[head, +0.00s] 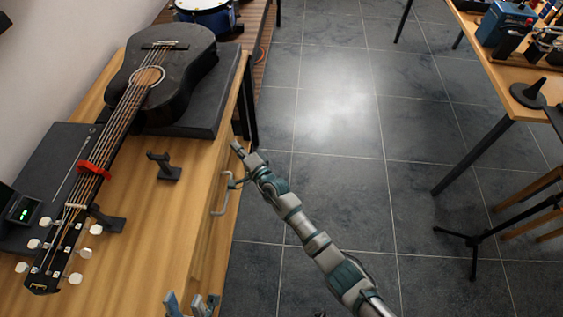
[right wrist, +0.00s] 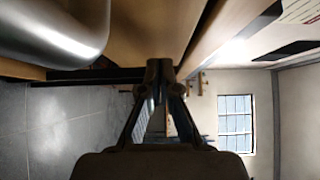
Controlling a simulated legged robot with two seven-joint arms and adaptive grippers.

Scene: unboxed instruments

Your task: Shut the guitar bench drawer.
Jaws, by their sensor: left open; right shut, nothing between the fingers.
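The guitar bench (head: 150,245) is a light wooden bench along the left of the head view. Its drawer (head: 214,240) is on the side facing the aisle, with a curved metal handle (head: 224,208). How far the drawer stands out is hard to tell from above. My right gripper (head: 238,150) is shut and empty beside the drawer side, just beyond the handle. In the right wrist view its fingertips (right wrist: 160,66) are together close to a wooden surface, and a grey metal bar looms at upper left. My left gripper (head: 190,304) is open and empty at the bottom edge, partly cut off.
A black guitar (head: 185,75) lies on the bench, its neck on a stand. A small black holder (head: 163,167) stands near the bench edge. A blue drum (head: 207,15) is behind. The tiled floor (head: 340,130) is clear; another table (head: 525,75) stands right.

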